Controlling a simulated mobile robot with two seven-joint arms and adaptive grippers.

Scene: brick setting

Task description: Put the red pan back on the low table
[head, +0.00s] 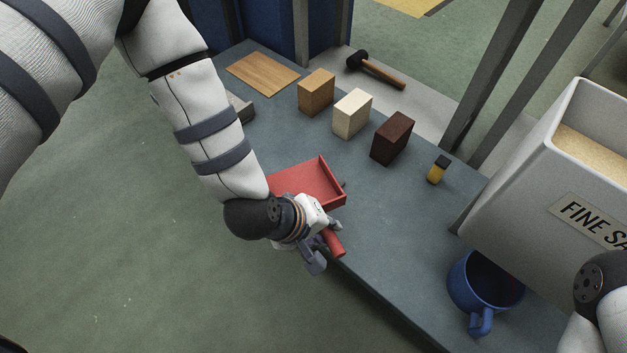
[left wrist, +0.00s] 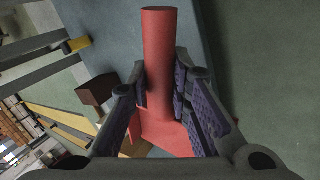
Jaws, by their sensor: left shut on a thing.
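The red pan (head: 310,181) is a shallow square tray with a round red handle (head: 334,243). It is over the near left edge of the grey low table (head: 390,240). I cannot tell whether its base touches the top. My left gripper (head: 326,241) is shut on the handle. In the left wrist view the handle (left wrist: 160,40) runs between both fingers, with the pan body (left wrist: 165,135) partly hidden behind them. My right gripper is out of view; only part of my right arm shows at the lower right.
An orange-brown block (head: 316,92), a cream block (head: 351,112) and a dark brown block (head: 392,138) stand behind the pan. A flat wooden board (head: 262,73), a small yellow-and-black item (head: 437,170), a blue mug (head: 482,285) and a white sand bin (head: 530,190) are around. A mallet (head: 380,70) lies beyond.

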